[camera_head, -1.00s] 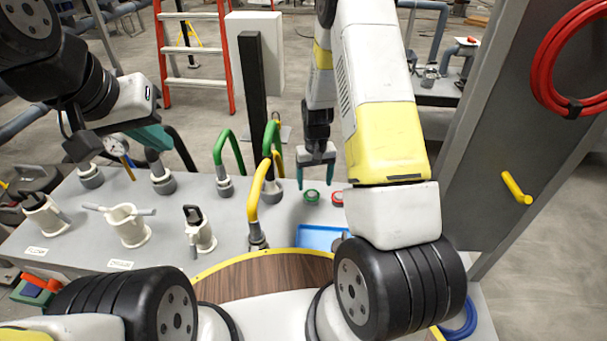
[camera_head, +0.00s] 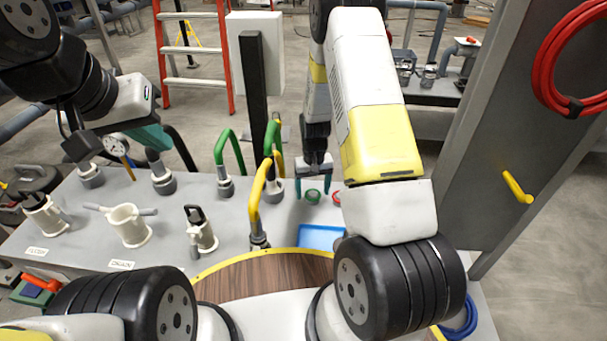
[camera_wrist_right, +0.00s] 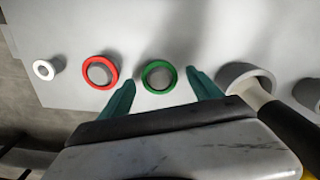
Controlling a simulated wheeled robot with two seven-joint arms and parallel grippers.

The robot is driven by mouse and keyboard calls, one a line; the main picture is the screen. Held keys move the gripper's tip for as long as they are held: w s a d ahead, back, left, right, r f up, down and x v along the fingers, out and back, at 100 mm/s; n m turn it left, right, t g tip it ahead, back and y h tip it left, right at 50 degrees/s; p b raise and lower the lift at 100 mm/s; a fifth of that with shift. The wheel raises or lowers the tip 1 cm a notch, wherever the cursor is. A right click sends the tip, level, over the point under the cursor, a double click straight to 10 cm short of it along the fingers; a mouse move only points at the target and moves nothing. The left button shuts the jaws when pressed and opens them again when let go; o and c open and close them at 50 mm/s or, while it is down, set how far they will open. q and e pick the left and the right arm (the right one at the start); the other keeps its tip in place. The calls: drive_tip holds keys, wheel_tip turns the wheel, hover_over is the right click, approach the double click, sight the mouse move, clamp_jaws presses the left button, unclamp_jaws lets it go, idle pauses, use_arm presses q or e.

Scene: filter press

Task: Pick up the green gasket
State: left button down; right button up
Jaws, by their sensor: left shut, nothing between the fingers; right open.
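The green gasket (camera_head: 312,196) is a small ring on the grey bench top, near the blue tray. In the right wrist view the green gasket (camera_wrist_right: 159,76) lies around a grey round centre, between and just beyond my fingertips. My right gripper (camera_head: 313,190) is open and points down over it, with one teal finger on each side in the head view. It also shows in the right wrist view (camera_wrist_right: 160,82), with nothing held. My left gripper (camera_head: 150,135) is shut and empty, raised above the left part of the bench.
A red gasket (camera_wrist_right: 100,72) and a white ring (camera_wrist_right: 44,69) lie to the left in the wrist view. A grey pipe fitting (camera_wrist_right: 246,78) stands close to the right finger. A blue tray (camera_head: 320,237) and a yellow hose (camera_head: 257,190) are nearby.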

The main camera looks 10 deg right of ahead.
drive_tip(key=c, duration=0.9)
drive_tip(key=shift+o, duration=0.2)
